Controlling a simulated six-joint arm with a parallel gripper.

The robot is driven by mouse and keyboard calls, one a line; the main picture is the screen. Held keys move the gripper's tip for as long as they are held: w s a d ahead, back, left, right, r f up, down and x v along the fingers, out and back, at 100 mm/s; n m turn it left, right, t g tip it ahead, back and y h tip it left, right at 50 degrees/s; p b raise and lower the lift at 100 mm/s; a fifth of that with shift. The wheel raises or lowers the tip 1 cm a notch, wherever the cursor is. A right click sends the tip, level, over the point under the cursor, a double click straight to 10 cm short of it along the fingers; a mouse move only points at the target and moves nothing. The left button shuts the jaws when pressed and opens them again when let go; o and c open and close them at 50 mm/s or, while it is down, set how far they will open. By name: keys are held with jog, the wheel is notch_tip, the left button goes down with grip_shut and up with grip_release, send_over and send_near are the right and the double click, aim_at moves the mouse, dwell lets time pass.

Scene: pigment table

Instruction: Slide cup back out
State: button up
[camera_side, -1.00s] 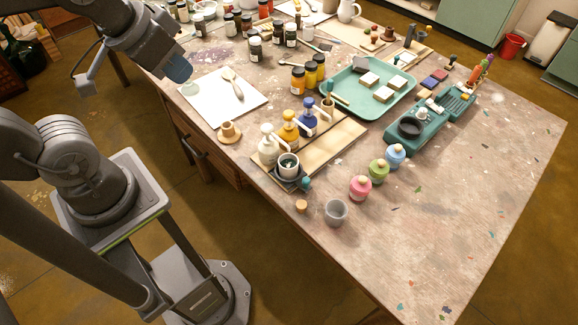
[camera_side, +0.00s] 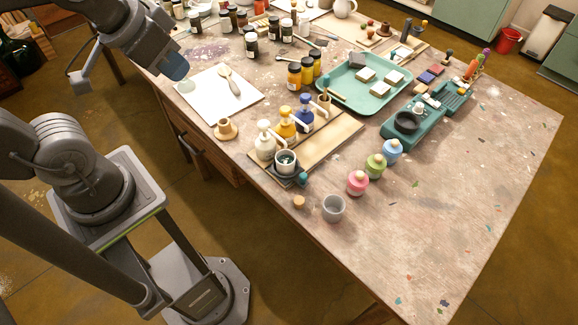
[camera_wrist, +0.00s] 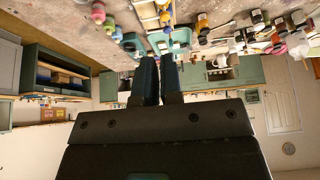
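A white cup (camera_side: 286,157) with dark contents stands upright at the front end of a wooden board (camera_side: 330,140), in a dark round holder with a teal knob (camera_side: 303,179). It is close in front of the white pump bottle (camera_side: 264,142); whether the spout is directly over it is hard to tell. Yellow (camera_side: 286,124) and blue (camera_side: 305,115) pump bottles stand behind in a row. My gripper (camera_side: 173,68) is high at the upper left, far from the cup and empty.
A grey cup (camera_side: 333,209) and a cork (camera_side: 299,202) stand near the table's front edge. Pink (camera_side: 357,183), green (camera_side: 375,166) and blue (camera_side: 392,151) jars stand right of the board. A green tray (camera_side: 378,101) is behind. The right front table is clear.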

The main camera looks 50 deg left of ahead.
jog(key=shift+o, duration=0.7)
jog(key=shift+w+d, duration=0.1)
jog(key=shift+w, duration=0.2)
jog(key=shift+o, duration=1.4)
jog(key=w+d+f+n+g, duration=0.2)
jog(key=w+d+f+g, duration=0.1)
jog(key=w, duration=0.6)
jog(key=shift+w+d+f, duration=0.15)
jog(key=shift+d+f, duration=0.45)
jog(key=shift+d, duration=0.6)
jog(key=n+g, duration=0.3)
send_over(303, 175)
notch_tip(303, 175, down, 13)
notch_tip(303, 175, down, 13)
jog(key=shift+r, duration=0.1)
jog(key=shift+m, duration=0.3)
grip_shut()
